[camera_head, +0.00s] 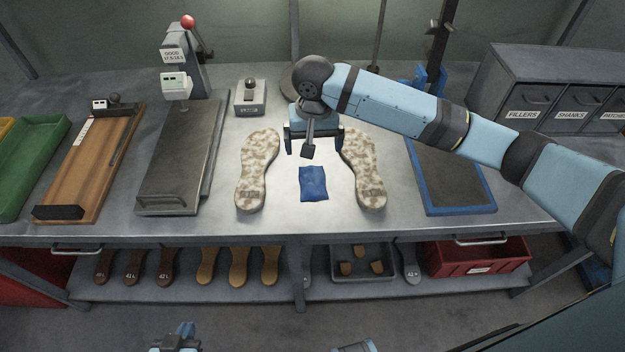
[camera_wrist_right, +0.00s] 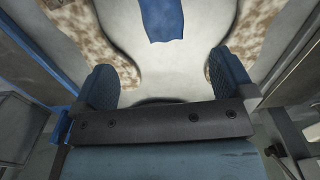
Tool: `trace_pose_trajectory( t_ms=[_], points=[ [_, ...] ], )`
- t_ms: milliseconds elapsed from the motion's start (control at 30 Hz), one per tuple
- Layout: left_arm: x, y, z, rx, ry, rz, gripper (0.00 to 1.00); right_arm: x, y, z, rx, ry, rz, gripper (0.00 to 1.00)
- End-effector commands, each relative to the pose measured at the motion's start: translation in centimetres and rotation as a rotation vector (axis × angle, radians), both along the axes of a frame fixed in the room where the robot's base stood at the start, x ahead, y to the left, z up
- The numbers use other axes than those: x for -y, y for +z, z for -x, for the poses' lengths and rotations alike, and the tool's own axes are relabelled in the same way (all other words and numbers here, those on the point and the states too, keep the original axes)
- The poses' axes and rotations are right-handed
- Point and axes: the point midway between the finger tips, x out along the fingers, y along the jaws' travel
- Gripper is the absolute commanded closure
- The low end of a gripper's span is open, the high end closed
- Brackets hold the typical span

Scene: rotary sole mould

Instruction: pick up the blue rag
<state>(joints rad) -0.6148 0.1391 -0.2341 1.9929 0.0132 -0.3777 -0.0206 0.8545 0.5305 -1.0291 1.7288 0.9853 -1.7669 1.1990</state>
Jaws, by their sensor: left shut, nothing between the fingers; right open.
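The blue rag (camera_head: 313,184) lies flat on the metal bench between two mottled beige soles. It also shows at the top of the right wrist view (camera_wrist_right: 162,18), beyond and between the fingers. My right gripper (camera_head: 314,146) is open and empty, its fingers spread wide, just behind the rag in the head view and apart from it. Its two blue fingers also show in the right wrist view (camera_wrist_right: 165,84). My left gripper (camera_head: 183,332) is shut and empty at the bottom edge of the head view, in front of the bench and far from the rag.
The left sole (camera_head: 257,172) and right sole (camera_head: 363,170) flank the rag closely. A blue-edged mat (camera_head: 449,208) lies to the right and a dark plate (camera_head: 180,155) to the left. The bench in front of the rag is clear. A lower shelf holds more soles and a red bin (camera_head: 478,260).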

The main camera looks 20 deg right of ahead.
Motion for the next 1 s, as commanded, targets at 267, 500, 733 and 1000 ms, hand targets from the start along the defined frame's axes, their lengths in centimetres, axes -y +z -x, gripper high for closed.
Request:
trace_pose_trajectory(
  t_ms=[267,500,733,1000],
  points=[
    [0.0,-0.2,0.0,-0.001,0.000,0.000,1.00,0.0,-5.4,0.0,-0.001,0.001,0.001,0.00],
    [0.0,-0.2,0.0,0.000,-0.001,-0.001,1.00,0.0,-7.2,0.0,0.001,0.002,-0.001,0.00],
    [0.0,-0.1,0.0,0.001,-0.001,0.000,1.00,-0.1,-10.5,-0.2,0.000,0.003,-0.001,0.00],
    [0.0,-0.1,-0.1,0.002,-0.001,0.000,1.00,-0.1,-12.0,-0.2,0.002,0.004,-0.002,0.00]
  ],
)
